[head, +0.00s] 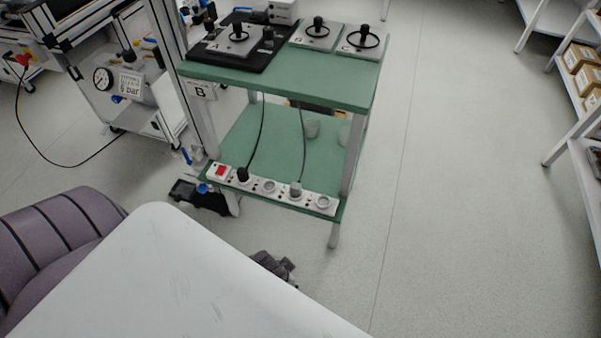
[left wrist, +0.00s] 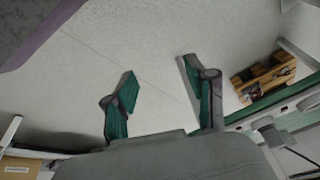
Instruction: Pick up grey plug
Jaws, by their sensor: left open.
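The grey plug (head: 296,188) sits upright in a socket of the white power strip (head: 323,202), on the front edge of the green cart's lower shelf. A grey cable rises from it. In the left wrist view a grey plug (left wrist: 264,123) shows at the lower right, on the strip. My left gripper (left wrist: 157,67) is open and empty, its two green-padded fingers apart over bare floor, to the left of the plug in that view. In the head view a dark gripper part (head: 272,266) shows below the strip, partly hidden behind a white surface. My right gripper is not seen.
A black plug (head: 243,174) with a black cable stands left of the grey one, near a red switch (head: 221,171). The cart's top (head: 340,88) overhangs the shelf, and a front leg (head: 334,234) stands at the right. Floor right of the cart is clear.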

